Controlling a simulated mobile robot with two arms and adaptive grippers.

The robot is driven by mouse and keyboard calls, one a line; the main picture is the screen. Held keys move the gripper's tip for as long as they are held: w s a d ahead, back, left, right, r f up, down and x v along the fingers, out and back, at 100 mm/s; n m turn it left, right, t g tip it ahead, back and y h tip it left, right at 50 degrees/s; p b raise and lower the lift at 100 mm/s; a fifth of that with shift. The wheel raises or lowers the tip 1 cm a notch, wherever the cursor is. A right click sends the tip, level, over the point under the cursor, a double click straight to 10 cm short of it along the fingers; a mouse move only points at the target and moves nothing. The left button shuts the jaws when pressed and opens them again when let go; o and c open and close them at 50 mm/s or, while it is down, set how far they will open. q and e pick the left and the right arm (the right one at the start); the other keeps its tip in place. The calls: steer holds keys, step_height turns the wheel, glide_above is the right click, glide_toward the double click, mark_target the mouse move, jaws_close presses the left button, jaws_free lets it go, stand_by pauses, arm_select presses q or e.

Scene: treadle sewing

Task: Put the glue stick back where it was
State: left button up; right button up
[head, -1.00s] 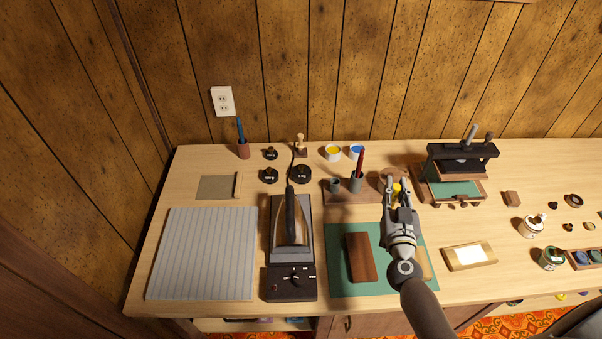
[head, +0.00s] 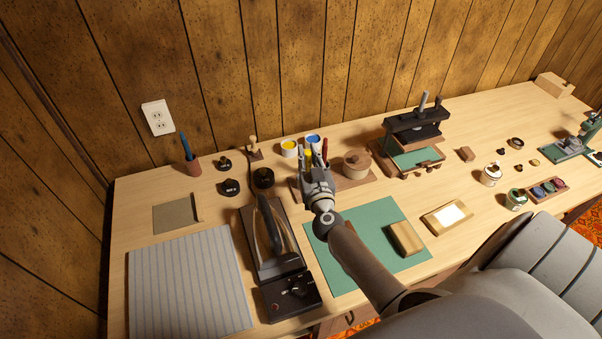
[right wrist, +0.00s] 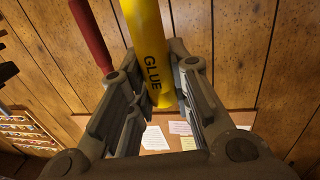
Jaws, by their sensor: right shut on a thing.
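The yellow glue stick is labelled GLUE in the right wrist view (right wrist: 148,45), standing between my right gripper's fingers. In the head view a small yellow part of the glue stick (head: 308,155) shows at the fingertips. My right gripper (head: 316,164) is shut on it, over the left part of the wooden rack (head: 347,182) at the back of the table. A red pen (head: 325,150) stands just right of the fingers; it also shows in the right wrist view (right wrist: 91,38). The rack's cups are hidden behind my gripper. My left gripper is not in view.
A round wooden pot (head: 357,164) stands on the rack's right part. An iron (head: 270,225) stands left of my arm. The green mat (head: 375,222) lies in front, with a tan block (head: 406,238).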

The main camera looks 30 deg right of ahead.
steer(key=w+f+b, duration=0.1)
steer(key=f, duration=0.1)
steer(key=w+f+b, duration=0.1)
steer(key=f, duration=0.2)
steer(key=w+f+b, duration=0.1)
steer(key=f+b, duration=0.1)
steer(key=shift+w+d+f, duration=0.15)
steer(key=shift+w+f, duration=0.05)
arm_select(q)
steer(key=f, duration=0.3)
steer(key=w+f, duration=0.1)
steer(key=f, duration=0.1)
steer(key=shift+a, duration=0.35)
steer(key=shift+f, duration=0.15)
arm_select(e)
steer(key=o, duration=0.9)
steer(key=shift+f, duration=0.1)
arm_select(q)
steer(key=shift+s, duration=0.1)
